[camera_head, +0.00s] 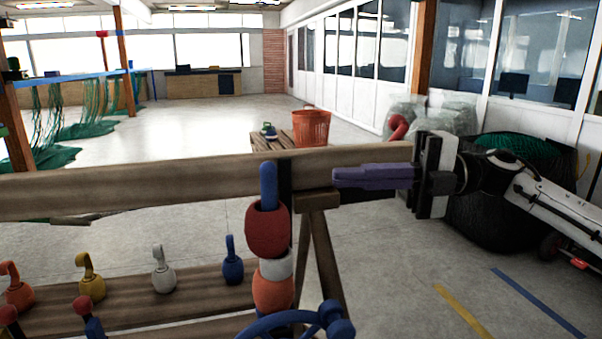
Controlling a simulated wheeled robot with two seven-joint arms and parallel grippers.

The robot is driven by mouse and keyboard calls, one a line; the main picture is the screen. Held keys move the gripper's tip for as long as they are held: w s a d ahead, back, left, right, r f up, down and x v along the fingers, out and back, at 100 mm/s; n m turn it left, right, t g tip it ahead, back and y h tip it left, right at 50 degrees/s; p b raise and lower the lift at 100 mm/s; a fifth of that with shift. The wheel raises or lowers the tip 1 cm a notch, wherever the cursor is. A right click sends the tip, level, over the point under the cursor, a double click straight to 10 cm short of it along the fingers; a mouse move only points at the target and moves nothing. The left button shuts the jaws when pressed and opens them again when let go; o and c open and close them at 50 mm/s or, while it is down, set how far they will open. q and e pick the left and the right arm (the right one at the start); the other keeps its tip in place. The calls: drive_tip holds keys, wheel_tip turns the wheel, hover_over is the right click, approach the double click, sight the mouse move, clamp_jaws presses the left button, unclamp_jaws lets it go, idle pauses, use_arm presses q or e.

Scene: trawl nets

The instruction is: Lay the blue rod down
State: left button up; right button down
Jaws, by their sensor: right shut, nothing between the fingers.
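The blue rod (268,184) stands upright in front of the wooden beam, at the middle of the head view. Its rounded top shows. Its lower part is hidden by a stack of a dark red float (267,230), a white float (276,265) and an orange float (272,290). My right gripper (345,177) comes in from the right, level with the rod's top. Its purple fingers are shut and empty, pointing left, with a gap between them and the rod. My left gripper is not in view.
A long wooden beam (130,190) crosses the view behind the rod. Orange, yellow, white and blue hooked pieces (163,272) stand on a lower plank. A curved blue object (300,321) is at the bottom.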

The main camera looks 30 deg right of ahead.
drive_tip(key=p+x, duration=0.3)
drive_tip(key=x, duration=0.5)
drive_tip(key=shift+p, duration=0.4)
